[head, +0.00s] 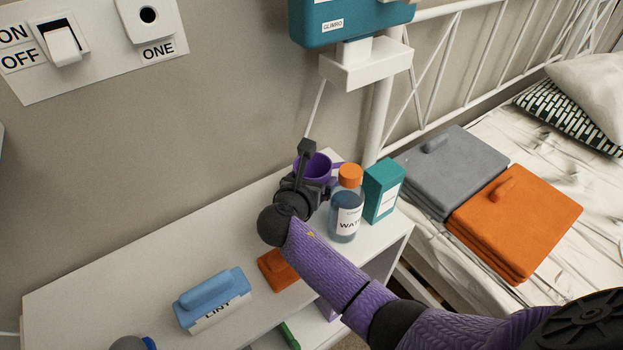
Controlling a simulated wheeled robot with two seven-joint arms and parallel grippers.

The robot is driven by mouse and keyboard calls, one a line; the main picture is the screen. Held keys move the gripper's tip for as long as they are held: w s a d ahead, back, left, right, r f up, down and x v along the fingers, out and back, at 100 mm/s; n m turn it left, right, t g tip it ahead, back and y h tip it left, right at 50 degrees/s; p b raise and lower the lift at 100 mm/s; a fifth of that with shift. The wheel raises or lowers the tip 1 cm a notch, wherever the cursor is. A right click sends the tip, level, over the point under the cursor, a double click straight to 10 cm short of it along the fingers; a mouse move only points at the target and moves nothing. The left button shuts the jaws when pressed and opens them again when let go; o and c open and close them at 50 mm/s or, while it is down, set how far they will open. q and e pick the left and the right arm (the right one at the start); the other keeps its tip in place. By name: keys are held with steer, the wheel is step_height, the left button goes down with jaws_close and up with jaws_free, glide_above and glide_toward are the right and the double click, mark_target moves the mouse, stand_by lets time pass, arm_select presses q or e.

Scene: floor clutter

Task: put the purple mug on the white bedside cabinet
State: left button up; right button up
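The purple mug (321,165) is at the back right of the white bedside cabinet (228,225), against the wall side. Only its rim and part of its upper wall show. My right gripper (308,172) is at the mug, its dark fingers overlapping the mug's left and front sides. The gripper and wrist hide the mug's lower part, so I cannot tell whether the fingers are closed on it or whether its base touches the cabinet top.
A water bottle (347,209) with an orange cap and a teal box (383,191) stand close right of the mug. A blue lint box (212,301) and an orange item (277,269) lie nearer. The cabinet's left top is clear. A bed with folded grey (455,170) and orange cloths (515,222) is right.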

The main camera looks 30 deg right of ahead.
steer(key=shift+s+a+r, duration=0.15)
steer(key=shift+r, duration=0.2)
arm_select(q)
steer(key=shift+t, duration=0.4)
steer(key=r+p, duration=0.2)
steer(key=p, duration=0.1)
steer(key=w+r+p, duration=0.1)
steer(key=r+p, duration=0.2)
steer(key=shift+w+r, duration=0.15)
steer(key=shift+r, duration=0.2)
arm_select(e)
steer(key=v, duration=1.1)
steer(key=shift+s+a, duration=0.15)
steer(key=shift+s, duration=0.05)
arm_select(q)
steer(key=shift+w, duration=0.1)
